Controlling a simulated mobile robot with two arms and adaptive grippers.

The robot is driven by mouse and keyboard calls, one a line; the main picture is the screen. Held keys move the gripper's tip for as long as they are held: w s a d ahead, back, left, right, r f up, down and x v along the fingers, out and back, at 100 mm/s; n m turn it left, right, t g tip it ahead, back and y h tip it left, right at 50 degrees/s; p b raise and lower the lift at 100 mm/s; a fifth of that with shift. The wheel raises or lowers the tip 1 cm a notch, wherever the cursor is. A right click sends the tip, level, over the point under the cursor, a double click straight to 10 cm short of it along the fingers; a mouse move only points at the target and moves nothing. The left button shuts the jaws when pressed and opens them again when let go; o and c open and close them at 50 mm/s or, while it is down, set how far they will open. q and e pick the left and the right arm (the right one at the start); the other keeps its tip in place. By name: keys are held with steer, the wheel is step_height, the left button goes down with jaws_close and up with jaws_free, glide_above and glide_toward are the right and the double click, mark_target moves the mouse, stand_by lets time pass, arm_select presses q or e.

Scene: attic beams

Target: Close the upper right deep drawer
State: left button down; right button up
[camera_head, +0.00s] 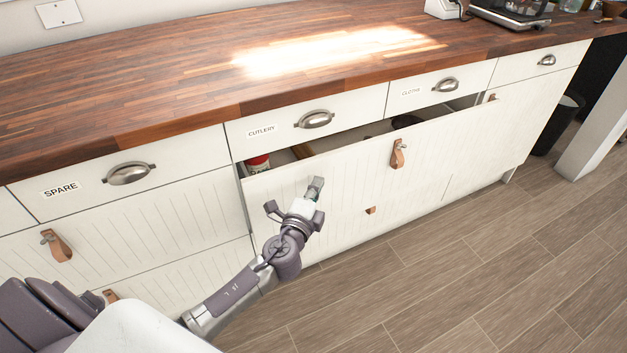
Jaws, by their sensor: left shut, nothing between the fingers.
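The deep drawer (350,172) under the CUTLERY and CLOTHS drawers has a white grooved front and a leather pull (398,153). It stands partly open. A gap shows above its front, with a red-topped item (257,163) and dark items inside. My left gripper (316,188) is shut and empty, in front of the left part of this drawer front, left of the pull. I cannot tell whether its fingertips touch the front. My right gripper is not in view.
Shallow drawers with metal cup pulls, marked SPARE (62,190), CUTLERY (262,131) and CLOTHS (411,92), look shut under the wooden worktop (180,90). A dark bin (558,125) stands at the right. The plank floor (450,270) in front is clear.

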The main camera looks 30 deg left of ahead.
arm_select(q)
steer(key=shift+w+a, duration=0.55)
steer(key=shift+a, duration=0.1)
steer(key=shift+a, duration=0.1)
